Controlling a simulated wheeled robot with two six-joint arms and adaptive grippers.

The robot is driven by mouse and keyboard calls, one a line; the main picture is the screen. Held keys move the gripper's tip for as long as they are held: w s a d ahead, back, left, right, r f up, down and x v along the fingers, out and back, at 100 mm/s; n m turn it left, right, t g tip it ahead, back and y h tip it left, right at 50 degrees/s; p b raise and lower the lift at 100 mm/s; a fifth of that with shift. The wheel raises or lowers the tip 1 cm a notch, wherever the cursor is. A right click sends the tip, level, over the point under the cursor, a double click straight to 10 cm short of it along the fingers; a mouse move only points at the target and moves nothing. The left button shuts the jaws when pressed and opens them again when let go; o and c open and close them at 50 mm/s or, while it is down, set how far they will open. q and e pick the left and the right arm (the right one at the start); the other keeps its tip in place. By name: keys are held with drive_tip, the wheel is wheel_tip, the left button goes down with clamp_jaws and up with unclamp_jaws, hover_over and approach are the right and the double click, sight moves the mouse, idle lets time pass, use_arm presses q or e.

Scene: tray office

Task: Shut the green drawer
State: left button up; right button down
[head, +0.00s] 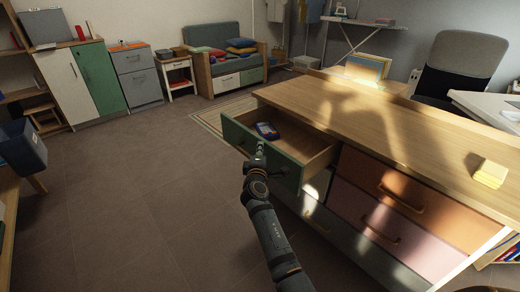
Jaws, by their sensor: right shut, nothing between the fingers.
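The green drawer (234,135) stands open, pulled out of the left end of the wooden desk (350,125). A small dark blue item (266,130) lies inside it. My right gripper (260,147) is shut and empty, at the front of the green drawer. Its fingertips overlap the drawer front in the picture; I cannot tell whether they touch it. My arm and gripper hide the middle of the drawer front and any handle there. My left gripper is not in view.
An orange drawer (420,190) and a pink drawer (372,208) beside the green one are closed. A yellow block (490,174) sits on the desk top. An office chair (462,62) stands behind the desk. The floor (120,185) left of the drawer is clear.

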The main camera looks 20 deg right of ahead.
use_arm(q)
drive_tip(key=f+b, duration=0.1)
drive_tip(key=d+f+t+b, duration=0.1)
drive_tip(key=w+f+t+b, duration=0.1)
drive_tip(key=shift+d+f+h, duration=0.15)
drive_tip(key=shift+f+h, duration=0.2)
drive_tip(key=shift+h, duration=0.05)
use_arm(e)
drive_tip(key=w+d, duration=0.3)
drive_tip(key=d, duration=0.7)
drive_tip(key=w+d, duration=0.4)
drive_tip(key=d, duration=0.6)
drive_tip(key=shift+w+d+r, duration=0.2)
drive_tip(key=shift+d+r, duration=0.05)
drive_tip(key=shift+d, duration=0.05)
